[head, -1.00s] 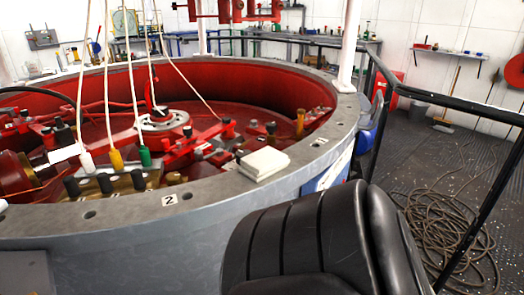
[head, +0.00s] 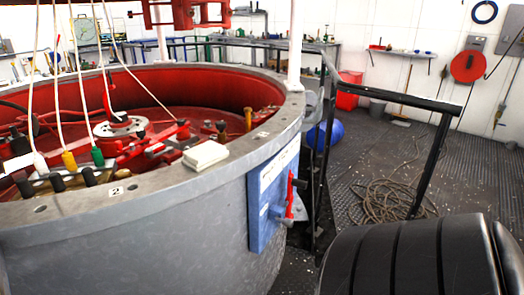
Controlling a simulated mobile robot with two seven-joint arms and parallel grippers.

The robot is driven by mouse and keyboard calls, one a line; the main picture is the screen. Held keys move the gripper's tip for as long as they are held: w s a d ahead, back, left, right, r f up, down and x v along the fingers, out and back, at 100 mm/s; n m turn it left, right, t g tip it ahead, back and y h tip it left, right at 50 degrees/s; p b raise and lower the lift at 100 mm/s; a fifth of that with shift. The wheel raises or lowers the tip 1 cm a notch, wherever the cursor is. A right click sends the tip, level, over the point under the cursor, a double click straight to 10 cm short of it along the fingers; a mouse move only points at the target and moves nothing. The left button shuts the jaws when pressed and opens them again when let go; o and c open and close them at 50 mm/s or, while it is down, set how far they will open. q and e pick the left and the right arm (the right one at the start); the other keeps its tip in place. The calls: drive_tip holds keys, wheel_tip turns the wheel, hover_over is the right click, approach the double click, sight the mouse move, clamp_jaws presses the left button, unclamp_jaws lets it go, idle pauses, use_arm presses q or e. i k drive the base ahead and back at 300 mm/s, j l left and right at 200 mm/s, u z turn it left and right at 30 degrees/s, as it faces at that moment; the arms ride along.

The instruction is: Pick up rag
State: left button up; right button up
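A folded white cloth, which looks like the rag (head: 205,156), lies flat on the grey rim (head: 150,180) of the large round red-lined tank in the head view. It sits at the near right part of the rim, left of the picture's centre, with nothing touching it from above. Neither of my grippers shows in the head view, so I cannot see whether they are open or shut.
A blue panel with a red handle (head: 290,195) sticks out from the tank's right side. A black railing (head: 400,97) stands beyond it. A coiled rope (head: 390,200) lies on the deck. A black ribbed rounded shape fills the lower right.

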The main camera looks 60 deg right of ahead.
sight(198, 158)
drive_tip(key=z, duration=1.65)
drive_tip(key=i+j+z, duration=0.15)
drive_tip(key=i+j, duration=0.2)
drive_tip(key=j, duration=0.15)
